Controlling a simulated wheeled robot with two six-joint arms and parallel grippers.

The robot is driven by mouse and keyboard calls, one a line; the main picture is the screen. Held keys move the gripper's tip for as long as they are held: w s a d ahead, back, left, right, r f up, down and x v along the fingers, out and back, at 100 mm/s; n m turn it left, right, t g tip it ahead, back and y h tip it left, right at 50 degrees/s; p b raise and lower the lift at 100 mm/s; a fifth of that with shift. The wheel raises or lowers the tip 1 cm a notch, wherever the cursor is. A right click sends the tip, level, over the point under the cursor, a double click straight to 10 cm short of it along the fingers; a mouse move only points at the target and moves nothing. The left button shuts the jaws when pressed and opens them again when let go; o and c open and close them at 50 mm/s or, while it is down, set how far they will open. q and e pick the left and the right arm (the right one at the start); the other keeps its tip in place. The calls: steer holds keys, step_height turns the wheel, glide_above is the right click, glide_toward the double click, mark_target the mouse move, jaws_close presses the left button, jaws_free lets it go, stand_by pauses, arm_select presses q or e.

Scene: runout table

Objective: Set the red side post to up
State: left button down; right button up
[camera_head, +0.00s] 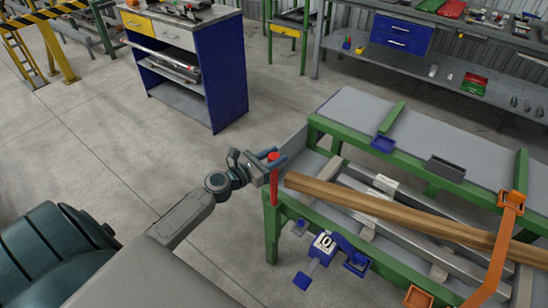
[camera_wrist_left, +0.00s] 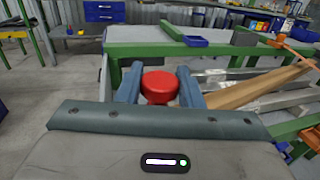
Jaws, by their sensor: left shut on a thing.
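The red side post (camera_head: 274,185) stands upright at the near left corner of the green-framed runout table (camera_head: 271,236). Its round red top also shows in the left wrist view (camera_wrist_left: 160,86). My left gripper (camera_head: 271,156) is at the top of the post, with its two blue fingers on either side of the red cap. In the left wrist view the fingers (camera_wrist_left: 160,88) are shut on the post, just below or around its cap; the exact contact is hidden. My right gripper is not in view.
A long wooden beam (camera_head: 385,212) and grey metal bars (camera_head: 400,240) lie along the table, right of the post. A blue clamp-like device (camera_head: 325,245) hangs at the front. An orange arm (camera_head: 503,235) crosses at right. A blue cabinet (camera_head: 217,85) stands behind; floor left is clear.

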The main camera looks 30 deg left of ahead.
arm_select(q)
steer(key=shift+r+p, duration=1.4)
steer(key=shift+r, duration=0.6)
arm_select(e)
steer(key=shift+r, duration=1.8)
arm_select(q)
steer(key=c, duration=1)
jaws_free()
steer(key=shift+f, duration=0.1)
arm_select(e)
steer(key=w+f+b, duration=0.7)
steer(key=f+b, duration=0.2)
steer(key=b, duration=0.4)
arm_select(q)
steer(key=b+v, duration=0.1)
steer(key=v, duration=0.9)
steer(key=shift+s+a, duration=0.2)
steer(key=shift+s, duration=0.1)
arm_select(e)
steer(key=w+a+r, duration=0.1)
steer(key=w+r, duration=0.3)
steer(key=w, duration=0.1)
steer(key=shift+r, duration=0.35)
